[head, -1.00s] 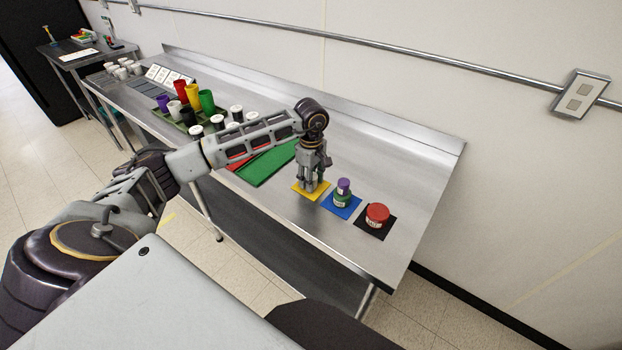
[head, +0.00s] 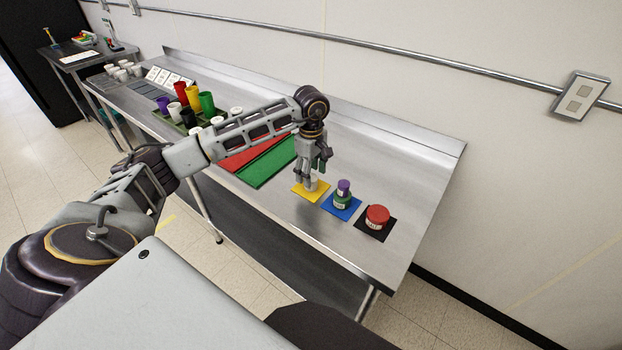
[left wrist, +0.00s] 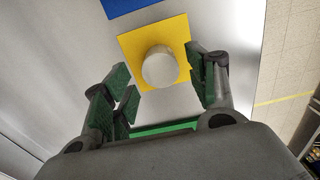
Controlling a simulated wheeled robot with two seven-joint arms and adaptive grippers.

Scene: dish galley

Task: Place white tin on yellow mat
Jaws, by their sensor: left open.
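The white tin (head: 312,184) stands upright on the yellow mat (head: 299,192) on the steel table. In the left wrist view the tin (left wrist: 160,67) shows as a round white top near the middle of the yellow mat (left wrist: 131,44). My left gripper (head: 312,180) is open just above the tin. In the left wrist view its green-padded fingers (left wrist: 160,82) are spread to either side of the tin, with gaps between. My right gripper is not in view.
A red-lidded tin (head: 377,217) stands on the black mat (head: 388,234). Green (head: 262,166) and red mats and several cups lie to the left.

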